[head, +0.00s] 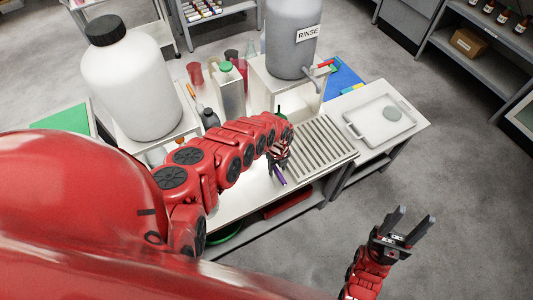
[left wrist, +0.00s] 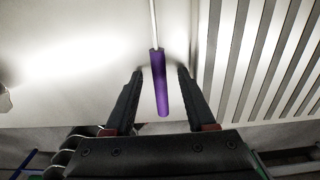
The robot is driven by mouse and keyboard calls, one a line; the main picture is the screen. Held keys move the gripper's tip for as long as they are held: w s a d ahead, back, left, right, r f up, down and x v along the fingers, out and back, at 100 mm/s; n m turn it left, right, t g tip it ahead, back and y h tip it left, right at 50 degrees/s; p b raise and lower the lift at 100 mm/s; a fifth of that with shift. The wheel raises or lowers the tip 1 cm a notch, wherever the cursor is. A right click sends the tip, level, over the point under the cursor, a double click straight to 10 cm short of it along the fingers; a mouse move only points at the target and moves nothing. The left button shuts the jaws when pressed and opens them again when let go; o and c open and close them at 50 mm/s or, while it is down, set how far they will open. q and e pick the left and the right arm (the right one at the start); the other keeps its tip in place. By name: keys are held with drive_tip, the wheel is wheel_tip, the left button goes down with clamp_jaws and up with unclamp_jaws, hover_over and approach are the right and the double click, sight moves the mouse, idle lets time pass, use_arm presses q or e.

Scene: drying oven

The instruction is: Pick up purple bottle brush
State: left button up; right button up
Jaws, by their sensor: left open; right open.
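The purple bottle brush (left wrist: 160,85) lies on the white bench top, its purple handle pointing toward my left gripper and a thin pale rod running away from it. In the left wrist view my left gripper (left wrist: 160,88) is open, with one finger on each side of the handle and a gap on both sides. In the head view the purple handle (head: 279,174) shows just below my left gripper (head: 277,165); the rest of the brush is hidden there. My right gripper (head: 413,225) is open and empty, over the floor in front of the bench.
A ribbed drain rack (head: 318,148) lies just right of the brush. A grey RINSE tank (head: 290,45) stands behind it. A large white bottle (head: 130,80) with black cap stands to the left. A white tray (head: 365,129) lies at the right.

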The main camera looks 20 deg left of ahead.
use_arm(q)
drive_tip(key=shift+c, duration=0.2)
clamp_jaws()
drive_tip(key=shift+r, duration=0.15)
idle(0.4)
